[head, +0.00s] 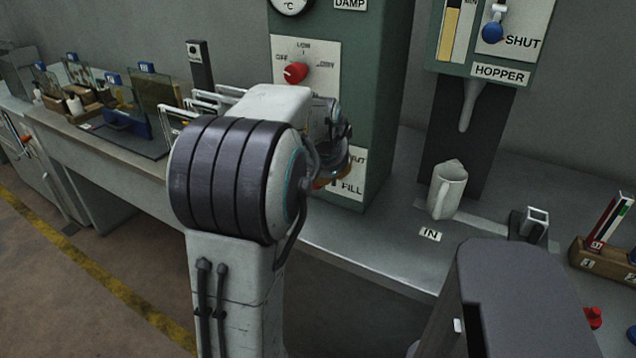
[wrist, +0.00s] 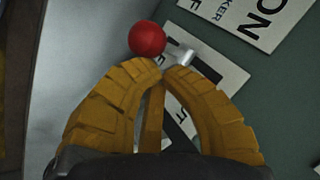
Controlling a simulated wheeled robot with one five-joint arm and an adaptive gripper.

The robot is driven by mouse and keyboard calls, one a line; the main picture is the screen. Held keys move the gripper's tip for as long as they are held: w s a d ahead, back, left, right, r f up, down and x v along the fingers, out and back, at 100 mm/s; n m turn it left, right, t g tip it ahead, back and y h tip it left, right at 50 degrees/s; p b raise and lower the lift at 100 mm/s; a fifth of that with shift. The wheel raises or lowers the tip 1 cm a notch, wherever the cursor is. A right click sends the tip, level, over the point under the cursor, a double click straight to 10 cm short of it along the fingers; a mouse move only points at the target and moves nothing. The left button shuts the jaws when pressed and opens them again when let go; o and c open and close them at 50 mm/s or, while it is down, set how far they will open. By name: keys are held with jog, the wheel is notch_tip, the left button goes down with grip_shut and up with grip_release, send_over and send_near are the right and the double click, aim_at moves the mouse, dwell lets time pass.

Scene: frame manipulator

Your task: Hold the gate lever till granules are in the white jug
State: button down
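The white jug (head: 447,190) stands upright on the bench under the hopper spout (head: 469,104); its contents cannot be seen. The blue-knobbed lever (head: 493,33) on the hopper panel is beside the word SHUT. A yellow fill shows in the hopper's window (head: 451,30). My gripper (head: 335,180) is at the lower front of the green cabinet, left of the jug and mostly hidden by my arm. In the wrist view its yellow fingertips (wrist: 167,69) are together, just below a red ball knob (wrist: 147,39) with a metal stem. Nothing is visibly held.
The green cabinet (head: 385,100) carries a red dial (head: 295,73) and a plate marked FILL (head: 352,187). A small metal-topped block (head: 535,222) and a wooden tray (head: 605,262) stand right of the jug. An IN label (head: 430,234) lies before the jug.

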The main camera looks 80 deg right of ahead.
jog(key=shift+w+a+f+b, duration=0.1)
jog(key=shift+f+b, duration=0.25)
jog(key=shift+b, duration=0.15)
jog(key=f+b, duration=0.1)
jog(key=b, duration=0.2)
jog(key=shift+w+a+f, duration=0.1)
jog(key=shift+a+f, duration=0.3)
jog(key=shift+r, duration=0.3)
dwell(3.7)
jog(key=shift+r+p, duration=0.6)
jog(key=shift+p, duration=0.1)
